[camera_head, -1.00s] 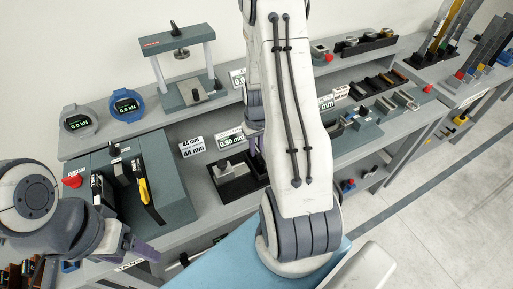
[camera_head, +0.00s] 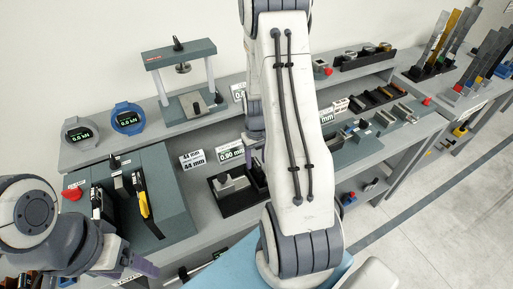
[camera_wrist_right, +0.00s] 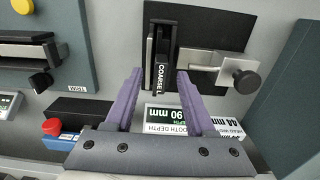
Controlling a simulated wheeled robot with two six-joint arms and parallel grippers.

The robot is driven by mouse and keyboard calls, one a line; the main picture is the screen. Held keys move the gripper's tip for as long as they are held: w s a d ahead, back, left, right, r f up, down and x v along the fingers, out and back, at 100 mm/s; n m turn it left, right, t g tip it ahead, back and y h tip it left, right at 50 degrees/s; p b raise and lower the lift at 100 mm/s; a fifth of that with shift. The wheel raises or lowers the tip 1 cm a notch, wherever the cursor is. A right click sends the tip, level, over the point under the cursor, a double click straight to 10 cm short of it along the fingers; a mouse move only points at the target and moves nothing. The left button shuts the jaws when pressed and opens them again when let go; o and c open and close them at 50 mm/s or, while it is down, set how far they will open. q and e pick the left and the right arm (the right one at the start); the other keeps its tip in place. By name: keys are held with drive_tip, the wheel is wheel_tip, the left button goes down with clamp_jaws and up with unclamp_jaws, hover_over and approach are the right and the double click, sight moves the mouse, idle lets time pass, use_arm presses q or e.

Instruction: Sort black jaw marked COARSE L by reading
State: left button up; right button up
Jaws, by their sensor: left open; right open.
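The black jaw marked COARSE L (camera_wrist_right: 162,62) shows in the right wrist view, with its white label facing the camera. It stands at a silver gauge fixture (camera_wrist_right: 204,66) with a black knob, over a dark base (camera_wrist_right: 215,28). My right gripper (camera_wrist_right: 159,82) is open, its two purple fingers on either side of the jaw's near end with gaps on both sides. My left gripper (camera_head: 142,266) is open and empty at the lower left, near the bench's front edge.
A TOOTH DEPTH display (camera_head: 230,152) and a 44 mm sign (camera_head: 193,158) stand behind the black gauge tray (camera_head: 232,202). A grey-green machine with a red button (camera_head: 72,194) is at left. Trays of jaws (camera_head: 372,98) lie at right.

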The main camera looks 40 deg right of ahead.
wheel_tip(320, 180, up, 11)
drive_tip(key=a+r+n+b, duration=0.1)
drive_tip(key=a+r+n, duration=0.15)
drive_tip(key=a, duration=0.85)
drive_tip(key=s+a+r+n+y+b, duration=0.1)
drive_tip(key=s+a+n, duration=0.6)
drive_tip(key=s+a, duration=0.9)
drive_tip(key=a+r+b, duration=0.1)
drive_tip(key=a, duration=0.3)
drive_tip(key=shift+s+b, duration=0.25)
drive_tip(key=shift+b, duration=0.05)
drive_tip(key=shift+r, duration=0.1)
idle(0.3)
